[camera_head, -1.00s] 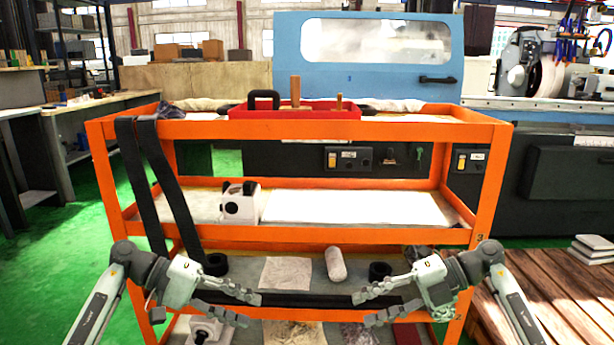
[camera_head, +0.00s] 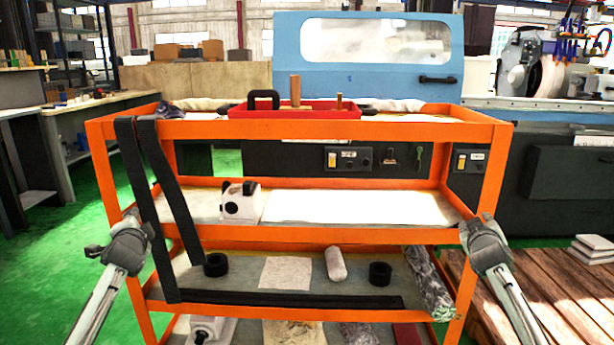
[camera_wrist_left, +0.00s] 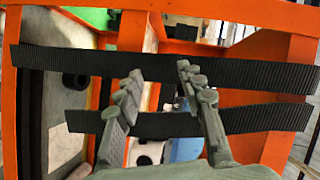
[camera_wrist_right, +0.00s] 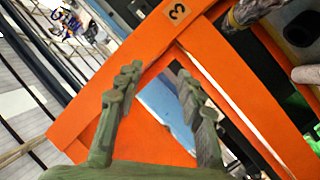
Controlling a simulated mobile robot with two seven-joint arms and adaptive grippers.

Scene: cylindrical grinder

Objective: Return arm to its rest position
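My left gripper (camera_wrist_left: 160,70) is open and empty in the left wrist view, its two fingers apart in front of black ribbed straps (camera_wrist_left: 60,57). In the head view my left arm (camera_head: 126,248) stands by the cart's left front post, and its fingers are hard to make out. My right gripper (camera_wrist_right: 160,70) is open and empty in the right wrist view, its fingers in front of an orange cart post (camera_wrist_right: 165,45) marked 3. In the head view my right arm (camera_head: 487,250) stands at the cart's right front post, with its fingers not clearly visible.
The orange cart (camera_head: 300,236) stands close in front, between my arms. A red tray (camera_head: 310,113) is on top, a white block (camera_head: 241,202) on the middle shelf, and black rings (camera_head: 380,273) lower down. A blue machine (camera_head: 290,60) stands behind. Green floor is clear at left.

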